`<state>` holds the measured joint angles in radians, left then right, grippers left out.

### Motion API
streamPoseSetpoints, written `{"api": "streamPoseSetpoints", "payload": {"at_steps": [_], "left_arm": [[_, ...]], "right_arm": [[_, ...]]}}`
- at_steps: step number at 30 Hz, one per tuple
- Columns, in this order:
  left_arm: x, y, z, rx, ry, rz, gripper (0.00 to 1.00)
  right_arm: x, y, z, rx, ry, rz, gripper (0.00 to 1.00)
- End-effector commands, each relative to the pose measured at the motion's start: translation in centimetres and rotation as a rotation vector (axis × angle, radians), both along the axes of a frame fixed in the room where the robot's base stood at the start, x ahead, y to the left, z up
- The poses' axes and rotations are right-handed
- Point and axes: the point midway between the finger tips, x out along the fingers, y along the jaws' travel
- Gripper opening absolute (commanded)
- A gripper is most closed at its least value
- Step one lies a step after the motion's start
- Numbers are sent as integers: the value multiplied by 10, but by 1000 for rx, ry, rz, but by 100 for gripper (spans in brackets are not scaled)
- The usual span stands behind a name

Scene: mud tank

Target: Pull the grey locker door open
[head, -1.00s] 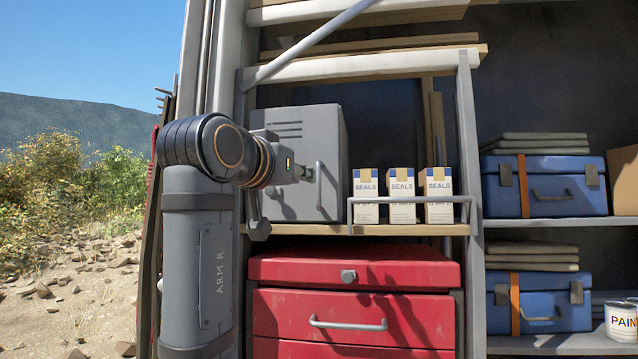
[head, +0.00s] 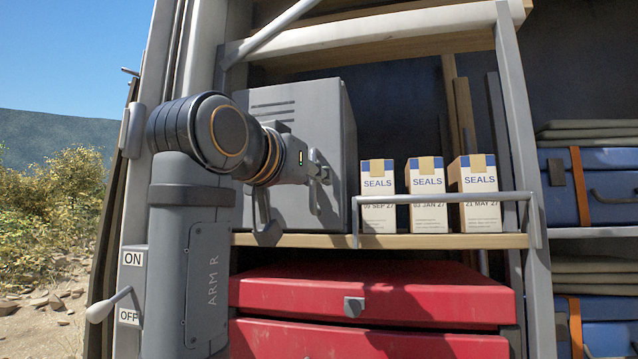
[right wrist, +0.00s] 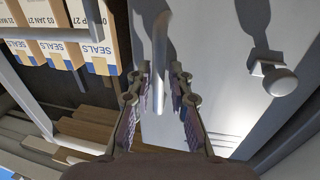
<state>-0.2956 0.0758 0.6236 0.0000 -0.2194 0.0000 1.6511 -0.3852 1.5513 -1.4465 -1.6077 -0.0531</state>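The grey locker (head: 335,105) stands on the wooden shelf with its door (head: 275,97) facing me. The door looks closed. A thin grey bar handle (head: 315,198) stands upright on the door, partly hidden by my right gripper (head: 319,168). In the right wrist view, the handle (right wrist: 160,65) lies between the two fingers of my right gripper (right wrist: 157,88). The fingers are apart, with a gap visible beside the bar. The pale door (right wrist: 215,60) fills the space behind. My left gripper is not in view.
Several SEALS boxes (head: 425,190) stand right of the locker behind a grey rail (head: 440,199). A red drawer cabinet (head: 400,290) is below the shelf. An ON/OFF lever (head: 105,305) is at left. Blue cases (head: 600,190) are at right.

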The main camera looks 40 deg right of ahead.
Motion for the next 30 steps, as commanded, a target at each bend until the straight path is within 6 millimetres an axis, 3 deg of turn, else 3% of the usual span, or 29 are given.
{"api": "streamPoseSetpoints", "payload": {"at_steps": [7,12,30], "left_arm": [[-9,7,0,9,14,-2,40],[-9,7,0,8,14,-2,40],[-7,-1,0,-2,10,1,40]], "right_arm": [[0,0,0,0,0,0,20],[0,0,0,0,0,0,0],[1,-2,0,1,3,-15,0]]}}
